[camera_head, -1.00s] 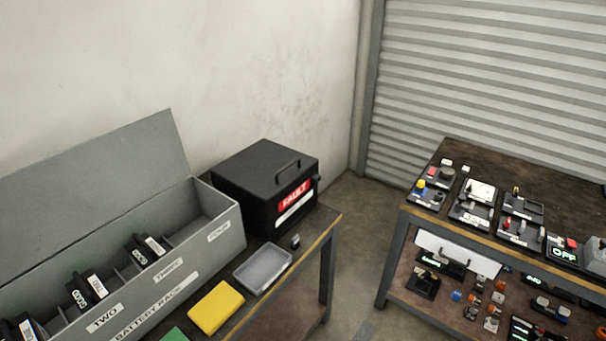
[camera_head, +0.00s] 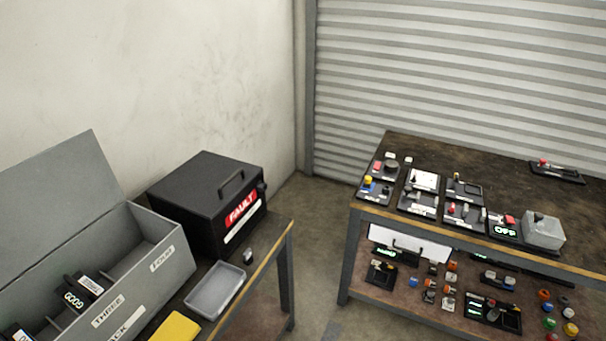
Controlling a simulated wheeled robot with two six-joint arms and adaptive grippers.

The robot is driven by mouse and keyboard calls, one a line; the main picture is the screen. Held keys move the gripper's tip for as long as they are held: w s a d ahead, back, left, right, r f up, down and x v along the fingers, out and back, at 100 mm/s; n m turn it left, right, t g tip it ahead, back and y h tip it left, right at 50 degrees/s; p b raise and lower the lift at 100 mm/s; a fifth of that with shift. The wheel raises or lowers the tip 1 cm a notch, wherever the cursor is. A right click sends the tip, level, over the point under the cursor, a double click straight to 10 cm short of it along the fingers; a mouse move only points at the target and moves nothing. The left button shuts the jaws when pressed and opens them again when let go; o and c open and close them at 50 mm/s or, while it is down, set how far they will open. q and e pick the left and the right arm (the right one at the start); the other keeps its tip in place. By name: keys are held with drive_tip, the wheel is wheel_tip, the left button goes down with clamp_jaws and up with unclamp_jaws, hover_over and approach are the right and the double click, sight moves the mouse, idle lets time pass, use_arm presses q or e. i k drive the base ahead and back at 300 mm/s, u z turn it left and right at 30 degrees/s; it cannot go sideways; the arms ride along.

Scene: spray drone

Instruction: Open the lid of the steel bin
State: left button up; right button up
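No thing in view is plainly labelled a steel bin. A grey metal box marked as a battery rack (camera_head: 166,262) stands at the lower left with its lid (camera_head: 62,190) raised and leaning back. A black box with a red FAULT label (camera_head: 205,200) stands beside it at the table's far end; its lid, with a handle on top, is shut. Neither of my grippers shows in the head view.
A shallow grey tray (camera_head: 216,290) and a yellow block (camera_head: 176,328) lie in front of the rack. A workbench (camera_head: 460,152) on the right holds several switch panels and a small grey box (camera_head: 543,230). Bare floor (camera_head: 320,232) separates the tables.

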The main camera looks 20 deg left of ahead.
sight(206, 182)
drive_tip(key=z, duration=0.15)
drive_tip(key=i, duration=1.7)
drive_tip(key=u, duration=0.6)
